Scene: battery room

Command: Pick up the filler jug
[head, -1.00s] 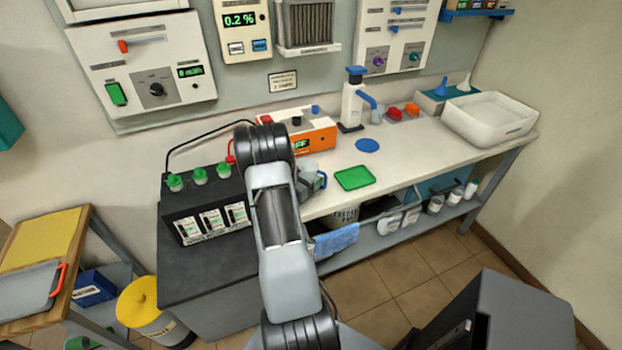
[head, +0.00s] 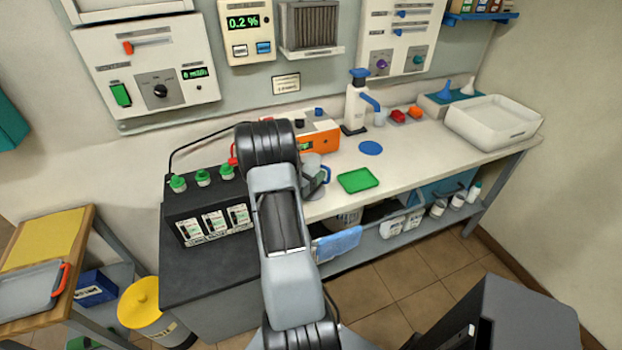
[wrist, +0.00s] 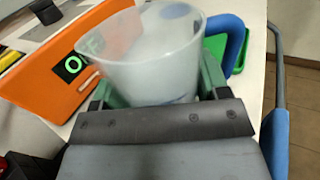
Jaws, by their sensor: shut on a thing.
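The filler jug (wrist: 155,60) is a translucent, pale grey-white vessel with a blue handle (wrist: 236,42) on its right in the wrist view. My gripper (wrist: 155,92) is shut on the jug, with a green finger on each side of its body. In the head view the jug (head: 311,166) shows just right of my arm, near the orange unit, partly hidden by my arm. My gripper is mostly hidden there. I cannot tell how far the jug is above the bench.
An orange charger (head: 322,139) stands behind the jug. A green tray (head: 358,180) and a blue disc (head: 370,148) lie to its right on the white bench (head: 415,152). A black battery (head: 205,210) with green caps is left of my arm. A blue towel (head: 338,243) hangs at the front edge.

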